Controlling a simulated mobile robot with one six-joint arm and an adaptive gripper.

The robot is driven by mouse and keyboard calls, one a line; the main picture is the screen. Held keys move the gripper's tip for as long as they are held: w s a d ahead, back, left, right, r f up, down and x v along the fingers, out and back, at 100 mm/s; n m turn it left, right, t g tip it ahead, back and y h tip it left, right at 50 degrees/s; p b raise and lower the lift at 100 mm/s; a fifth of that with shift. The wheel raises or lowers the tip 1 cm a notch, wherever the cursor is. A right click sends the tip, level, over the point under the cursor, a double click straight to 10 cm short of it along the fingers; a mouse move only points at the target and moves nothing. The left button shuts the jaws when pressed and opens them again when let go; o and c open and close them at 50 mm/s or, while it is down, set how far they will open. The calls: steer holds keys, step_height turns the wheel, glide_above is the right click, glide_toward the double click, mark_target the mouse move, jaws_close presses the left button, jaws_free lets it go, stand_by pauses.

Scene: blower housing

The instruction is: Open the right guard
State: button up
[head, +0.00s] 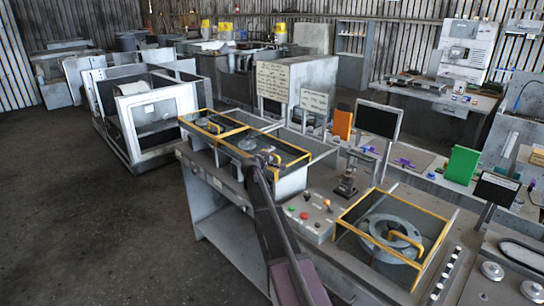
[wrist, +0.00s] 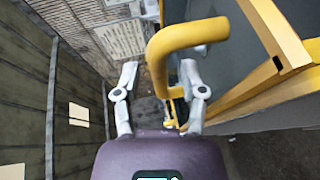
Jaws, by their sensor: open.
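Yellow-framed guards cover the bench boxes in the head view. Two sit side by side on a twin box: a left one (head: 212,122) and a right one (head: 290,150). Another guard with a yellow handle (head: 400,238) covers a box with a round housing, farther right. All look closed. My gripper (head: 262,160) is at the twin box's right guard, its fingers small in this view. In the wrist view my gripper (wrist: 158,98) is open, with a yellow curved handle (wrist: 180,42) close to the right finger. The handle's lower end lies between the fingers; contact cannot be told.
A control panel (head: 306,212) with coloured buttons stands between the twin box and the right-hand box. A sign (head: 273,80) and a dark screen (head: 378,120) rise behind. Open floor (head: 90,220) lies left of the bench.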

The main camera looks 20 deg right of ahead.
steer(key=shift+w+d, duration=0.15)
steer(key=shift+d, duration=0.05)
jaws_close()
steer(key=shift+w, duration=0.1)
